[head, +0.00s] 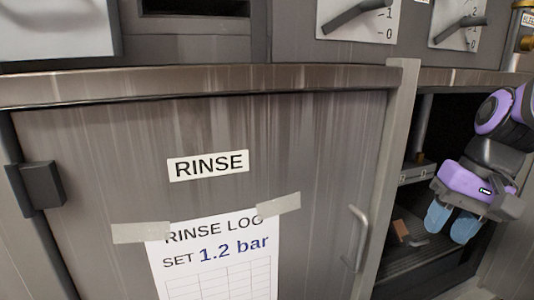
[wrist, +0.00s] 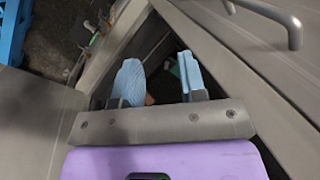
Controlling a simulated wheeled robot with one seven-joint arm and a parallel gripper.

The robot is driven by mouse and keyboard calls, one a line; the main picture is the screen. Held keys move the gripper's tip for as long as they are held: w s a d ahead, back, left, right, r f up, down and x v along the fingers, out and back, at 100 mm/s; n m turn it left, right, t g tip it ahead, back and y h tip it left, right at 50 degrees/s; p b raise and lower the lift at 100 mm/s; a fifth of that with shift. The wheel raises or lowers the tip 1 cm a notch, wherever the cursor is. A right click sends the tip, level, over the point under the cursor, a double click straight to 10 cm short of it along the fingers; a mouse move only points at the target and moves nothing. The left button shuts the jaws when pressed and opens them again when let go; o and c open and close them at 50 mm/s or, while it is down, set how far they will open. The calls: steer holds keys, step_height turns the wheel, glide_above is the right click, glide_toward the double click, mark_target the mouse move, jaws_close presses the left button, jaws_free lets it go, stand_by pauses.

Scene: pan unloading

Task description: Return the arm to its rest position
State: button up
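My gripper (head: 451,225) is at the right of the head view, in front of an open, dark compartment (head: 447,130). Its two light blue fingers point down and stand apart with nothing held between them. In the wrist view my gripper (wrist: 160,78) also shows a clear gap between the fingers. My purple and dark arm runs off the right edge of the head view.
A closed RINSE door (head: 100,170) with a taped log sheet (head: 215,260) and a handle (head: 358,240) fills the left and middle. A brown block (head: 402,232) sits low inside the compartment. Lever panels (head: 357,17) are above. A blue thing (wrist: 12,40) shows at the wrist view's upper left.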

steer(key=s+d+r+n+t+h, duration=0.1)
steer(key=s+r+n+t+h, duration=0.2)
steer(key=s+r+t, duration=0.2)
steer(key=shift+s+d+r, duration=0.15)
steer(key=shift+s+r, duration=0.4)
steer(key=shift+s, duration=0.2)
stand_by(0.7)
